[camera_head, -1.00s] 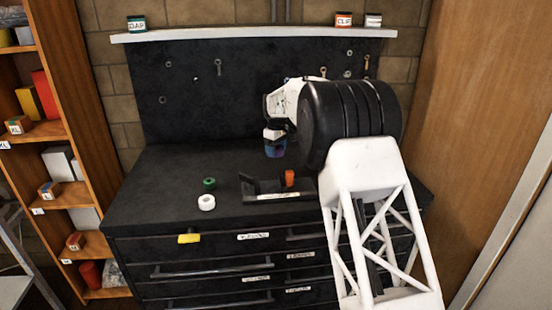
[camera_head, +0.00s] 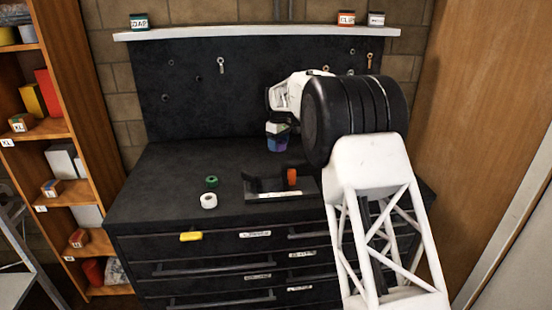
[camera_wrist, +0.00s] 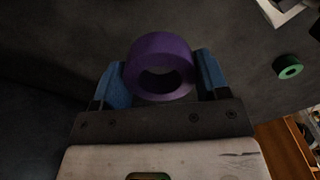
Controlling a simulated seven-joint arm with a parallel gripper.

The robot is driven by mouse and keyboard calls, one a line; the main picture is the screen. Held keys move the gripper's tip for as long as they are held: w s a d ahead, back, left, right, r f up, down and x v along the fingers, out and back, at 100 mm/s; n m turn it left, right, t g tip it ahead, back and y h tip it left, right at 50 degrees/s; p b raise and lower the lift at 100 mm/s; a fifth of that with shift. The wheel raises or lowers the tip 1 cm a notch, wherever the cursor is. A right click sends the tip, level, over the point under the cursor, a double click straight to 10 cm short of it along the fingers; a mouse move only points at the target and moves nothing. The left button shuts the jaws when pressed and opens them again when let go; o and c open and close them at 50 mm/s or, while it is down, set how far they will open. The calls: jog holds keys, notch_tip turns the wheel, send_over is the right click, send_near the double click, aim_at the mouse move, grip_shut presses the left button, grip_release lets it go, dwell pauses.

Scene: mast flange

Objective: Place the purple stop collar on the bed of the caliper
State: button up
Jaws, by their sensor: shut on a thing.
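The purple stop collar (camera_wrist: 160,67) is a thick ring held between the two blue fingers of my gripper (camera_wrist: 162,80) in the wrist view. In the head view my gripper (camera_head: 278,136) is over the back of the bench, behind the caliper, with the collar (camera_head: 278,145) as a small purple patch at its tip. The caliper (camera_head: 280,195) is a dark fixture with a pale label strip along its front, an upright at its left and an orange piece (camera_head: 292,177) on its right part. The collar is apart from the caliper. My arm hides part of the bench to the right.
A green ring (camera_head: 212,181) and a white ring (camera_head: 209,201) lie on the black bench left of the caliper. A dark pegboard (camera_head: 205,110) rises behind. The bench's left part is clear.

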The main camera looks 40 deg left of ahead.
jog(key=shift+s+d+n, duration=0.3)
jog(key=shift+s+d, duration=0.1)
jog(key=shift+s, duration=0.25)
jog(key=s+d+f+n, duration=0.1)
jog(key=s+d+n, duration=0.3)
jog(key=s+d, duration=0.5)
jog(key=s+d+f+n, duration=0.1)
jog(key=s+d+n, duration=0.3)
jog(key=s+d, duration=0.5)
jog(key=s, duration=0.4)
jog(key=shift+s+d+f, duration=0.25)
jog(key=shift+s+f, duration=0.1)
jog(key=shift+s, duration=0.05)
send_over(272, 187)
jog(key=shift+w+a+f, duration=0.1)
jog(key=shift+a+f, duration=0.05)
jog(key=shift+f, duration=0.6)
jog(key=shift+f, duration=1.75)
jog(key=shift+f, duration=0.15)
